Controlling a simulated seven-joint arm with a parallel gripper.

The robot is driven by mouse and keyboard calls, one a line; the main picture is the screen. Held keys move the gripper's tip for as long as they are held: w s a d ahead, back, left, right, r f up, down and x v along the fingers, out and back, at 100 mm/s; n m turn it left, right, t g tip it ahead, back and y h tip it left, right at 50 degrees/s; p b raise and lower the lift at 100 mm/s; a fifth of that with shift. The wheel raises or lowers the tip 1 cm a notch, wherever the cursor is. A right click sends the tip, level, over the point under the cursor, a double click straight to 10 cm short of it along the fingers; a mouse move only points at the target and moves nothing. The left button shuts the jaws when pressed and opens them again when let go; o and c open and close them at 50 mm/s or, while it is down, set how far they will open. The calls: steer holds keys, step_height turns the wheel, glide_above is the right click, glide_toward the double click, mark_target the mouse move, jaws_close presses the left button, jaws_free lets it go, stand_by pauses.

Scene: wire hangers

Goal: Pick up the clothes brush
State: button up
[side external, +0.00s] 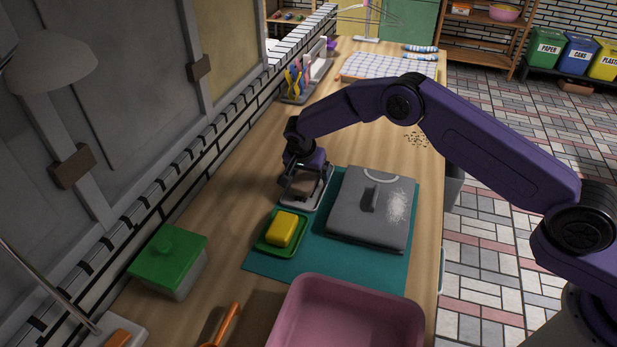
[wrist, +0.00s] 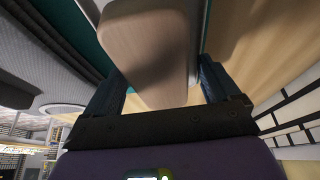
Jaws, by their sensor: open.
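A pale wooden block with a rounded end (wrist: 150,45), which looks like the clothes brush, fills the space between my fingers in the wrist view. My gripper (side external: 303,187) is open, pointing down at the left edge of the teal mat; it also shows in the wrist view (wrist: 162,85). The fingers stand on either side of the block; I cannot tell whether they touch it. In the side view my gripper hides most of the block, and a pale grey edge (side external: 323,196) shows beside it.
A folded grey garment (side external: 350,218) with white specks lies right on the teal mat (side external: 262,265). A yellow block (side external: 282,229) sits in a green dish in front. A green-lidded box (side external: 168,258) and pink basin (side external: 345,312) are nearer. Bare wood lies behind and left.

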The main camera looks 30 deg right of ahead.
steer(key=shift+f, duration=0.1)
stand_by(0.3)
steer(key=c, duration=1.1)
steer(key=shift+r, duration=0.55)
step_height(320, 180, up, 3)
steer(key=shift+w+f, duration=0.1)
steer(key=shift+f, duration=0.1)
steer(key=shift+s+d+r, duration=0.75)
steer(key=shift+s+r, duration=0.9)
steer(key=shift+s, duration=0.6)
steer(key=shift+s+d+r, duration=0.75)
steer(key=shift+s+r, duration=0.85)
steer(key=shift+s, duration=0.6)
steer(key=shift+s+d+r, duration=0.75)
steer(key=shift+s+r, duration=0.9)
steer(key=shift+s, duration=0.6)
